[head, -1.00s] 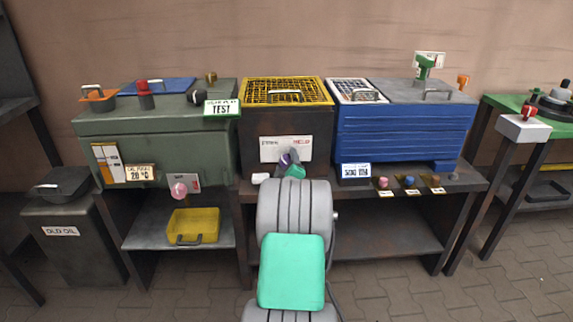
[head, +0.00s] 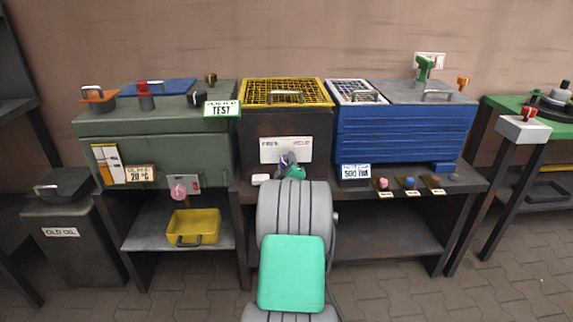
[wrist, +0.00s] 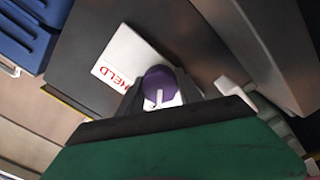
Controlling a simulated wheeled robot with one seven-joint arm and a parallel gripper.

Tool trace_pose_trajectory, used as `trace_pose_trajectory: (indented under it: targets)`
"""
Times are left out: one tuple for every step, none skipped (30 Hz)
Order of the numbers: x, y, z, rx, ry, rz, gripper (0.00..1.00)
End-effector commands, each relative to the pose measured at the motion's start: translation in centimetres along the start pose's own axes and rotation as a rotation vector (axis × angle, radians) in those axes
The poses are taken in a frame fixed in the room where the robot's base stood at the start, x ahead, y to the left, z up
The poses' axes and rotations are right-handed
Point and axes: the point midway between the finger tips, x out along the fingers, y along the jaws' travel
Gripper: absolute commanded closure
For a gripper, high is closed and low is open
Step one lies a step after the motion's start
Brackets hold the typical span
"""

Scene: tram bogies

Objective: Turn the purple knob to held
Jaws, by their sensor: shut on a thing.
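The purple knob (wrist: 160,83) sits low on the white label plate (head: 286,150) on the front of the dark box with the yellow mesh top. The plate reads FREE at left and HELD in red at right in the head view. In the wrist view the knob's white pointer line points down the picture, not at the red HELD lettering to its upper left. My gripper (wrist: 160,92) has its dark fingers on either side of the knob and is shut on it. In the head view my gripper (head: 289,163) partly hides the knob.
A blue ribbed box (head: 402,135) stands to the right and a green box (head: 165,145) to the left. Small pink, blue and brown knobs (head: 409,182) line the bench edge at right.

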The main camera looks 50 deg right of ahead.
Motion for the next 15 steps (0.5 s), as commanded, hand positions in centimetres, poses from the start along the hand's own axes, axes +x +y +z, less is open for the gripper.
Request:
trace_pose_trajectory:
  targets:
    - [-0.01, -0.04, 0.02, 0.004, 0.0, 0.0, 0.98]
    - [0.0, -0.04, 0.02, 0.008, 0.0, 0.0, 0.98]
    - [-0.01, -0.06, 0.04, 0.015, 0.0, 0.0, 0.98]
    - [-0.01, -0.07, 0.04, 0.023, 0.0, 0.0, 0.98]
    - [0.0, -0.07, 0.05, 0.032, 0.0, 0.0, 0.98]
    - [0.0, -0.09, 0.06, 0.045, 0.0, 0.001, 0.98]
    - [0.0, -0.1, 0.07, 0.058, 0.0, 0.001, 0.98]
    - [0.0, -0.11, 0.09, 0.071, 0.0, 0.001, 0.98]
    - [0.0, -0.14, 0.11, 0.093, 0.001, 0.001, 0.98]
    - [-0.01, -0.16, 0.13, 0.109, 0.001, 0.001, 0.98]
    - [-0.01, -0.17, 0.14, 0.129, 0.0, 0.001, 0.98]
    - [0.0, -0.18, 0.15, 0.157, 0.0, 0.001, 0.98]
    - [0.0, -0.19, 0.16, 0.179, 0.0, 0.001, 0.98]
    - [-0.01, -0.19, 0.16, 0.202, 0.0, 0.001, 0.98]
    - [0.0, -0.19, 0.17, 0.235, 0.001, 0.001, 0.98]
